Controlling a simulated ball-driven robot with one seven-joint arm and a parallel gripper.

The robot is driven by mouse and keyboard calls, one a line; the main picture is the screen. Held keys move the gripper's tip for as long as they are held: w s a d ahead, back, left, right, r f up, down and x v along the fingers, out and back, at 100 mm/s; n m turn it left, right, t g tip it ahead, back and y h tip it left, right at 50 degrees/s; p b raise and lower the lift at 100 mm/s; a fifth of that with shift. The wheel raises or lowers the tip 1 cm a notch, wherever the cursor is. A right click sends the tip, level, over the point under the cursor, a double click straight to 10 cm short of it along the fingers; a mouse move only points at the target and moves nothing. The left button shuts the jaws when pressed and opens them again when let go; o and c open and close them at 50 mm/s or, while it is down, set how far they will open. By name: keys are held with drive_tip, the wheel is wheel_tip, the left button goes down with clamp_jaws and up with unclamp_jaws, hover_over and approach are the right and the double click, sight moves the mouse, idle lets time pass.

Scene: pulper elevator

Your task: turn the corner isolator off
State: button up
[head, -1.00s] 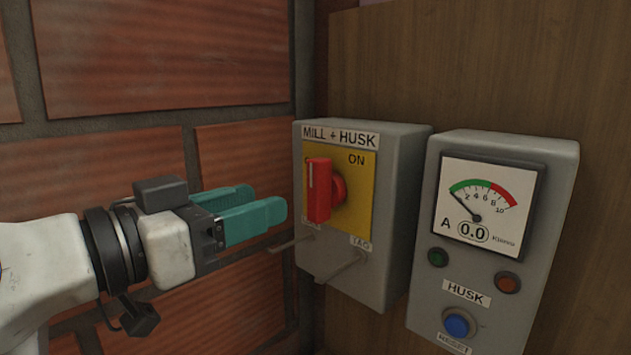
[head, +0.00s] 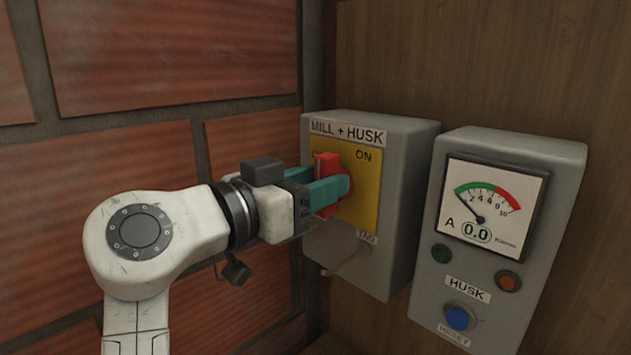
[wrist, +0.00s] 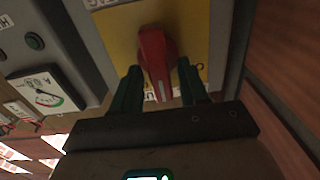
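The corner isolator is a grey box (head: 312,240) labelled MILL + HUSK, with a yellow plate (head: 368,206) and a red rotary handle (head: 327,165). The handle stands upright in the head view; ON is printed at the plate's upper right, and the lettering at upper left is partly covered. My gripper (head: 330,187) has its teal fingers at the handle, one in front and one behind. In the wrist view the red handle (wrist: 155,62) lies between the two fingers of my gripper (wrist: 161,78). Narrow gaps seem to show beside it, so the fingers look open around it.
A hasp or rod (head: 348,262) sticks out below the plate near the TAG label. To the right is a grey HUSK box (head: 436,285) with an ammeter (head: 487,207) reading 0.0 and a blue button (head: 459,317). A brick wall (head: 170,55) stands close on the left.

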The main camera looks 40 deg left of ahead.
clamp_jaws()
idle(0.4)
drive_tip(key=shift+a+f+n+p, duration=0.2)
drive_tip(key=shift+n+p, duration=1.2)
drive_tip(key=shift+n, duration=1.55)
drive_tip(key=shift+a+f+n+p, duration=0.25)
drive_tip(key=shift+n+p, duration=1.15)
drive_tip(key=shift+n, duration=1.6)
drive_tip(key=shift+a+f+n+p, duration=0.2)
drive_tip(key=shift+n+p, duration=1.2)
drive_tip(key=shift+n, duration=1.55)
drive_tip(key=shift+o, duration=0.7)
unclamp_jaws()
